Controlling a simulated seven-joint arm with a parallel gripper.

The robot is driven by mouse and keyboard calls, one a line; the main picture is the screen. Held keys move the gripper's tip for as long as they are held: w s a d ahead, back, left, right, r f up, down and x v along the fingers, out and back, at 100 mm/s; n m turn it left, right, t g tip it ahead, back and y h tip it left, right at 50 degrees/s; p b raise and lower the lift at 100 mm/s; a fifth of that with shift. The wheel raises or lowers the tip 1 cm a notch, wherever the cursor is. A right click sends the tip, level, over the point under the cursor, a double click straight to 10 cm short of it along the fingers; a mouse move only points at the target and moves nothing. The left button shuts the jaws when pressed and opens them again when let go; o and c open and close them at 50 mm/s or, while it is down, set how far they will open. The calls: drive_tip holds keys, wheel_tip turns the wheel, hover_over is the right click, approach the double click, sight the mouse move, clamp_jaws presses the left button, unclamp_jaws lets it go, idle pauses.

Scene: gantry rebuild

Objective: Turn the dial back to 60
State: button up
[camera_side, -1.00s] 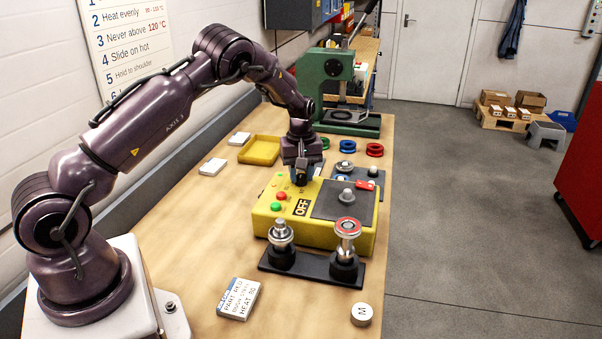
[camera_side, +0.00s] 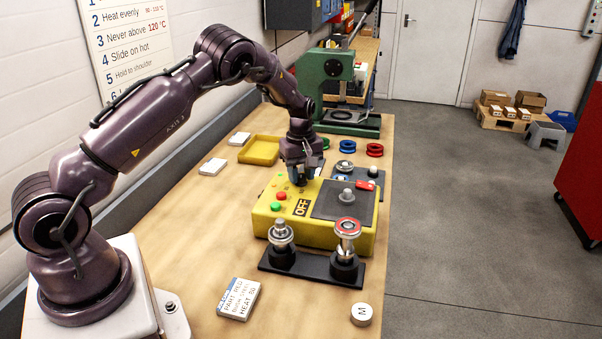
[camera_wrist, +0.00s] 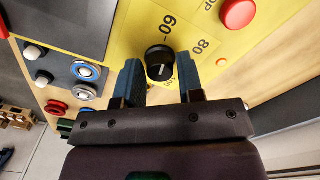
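A yellow heater box (camera_side: 325,232) stands on the bench. Its dial, a black round knob with a white pointer line (camera_wrist: 159,63), shows in the wrist view. The pointer line points roughly toward the bottom of the picture, away from the printed 60 (camera_wrist: 168,29); the 80 (camera_wrist: 200,46) is to the upper right. My gripper (camera_wrist: 158,68) is over the dial with one blue fingertip on each side. Slim gaps seem to show between fingers and knob, so it looks open. In the side view my gripper (camera_side: 300,178) hides the dial.
The box carries red (camera_side: 281,196) and green (camera_side: 276,207) buttons, an OFF display (camera_side: 303,207) and a dark plate (camera_side: 340,208) with a metal post. A black stand (camera_side: 312,268) holding metal parts is in front. A yellow tray (camera_side: 260,151) and green press (camera_side: 329,85) are behind.

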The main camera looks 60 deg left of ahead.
sight(300, 175)
drive_tip(key=o, duration=0.3)
wheel_tip(300, 175, up, 13)
idle(0.5)
idle(0.4)
drive_tip(key=s+d+r+m+t, duration=0.2)
drive_tip(key=s+d+r+m, duration=0.2)
drive_tip(key=s, duration=0.5)
drive_tip(key=s+d+r+m+t, duration=0.1)
drive_tip(key=s+d+r+m, duration=0.3)
drive_tip(key=s+d+m, duration=0.3)
drive_tip(key=s+d+r+m+t, duration=0.2)
drive_tip(key=s+d+r+m, duration=0.2)
drive_tip(key=s+d, duration=0.5)
drive_tip(key=shift+s+d+r+m+t, duration=0.15)
drive_tip(key=shift+s+r+m+t, duration=0.2)
drive_tip(key=shift+s+m, duration=0.65)
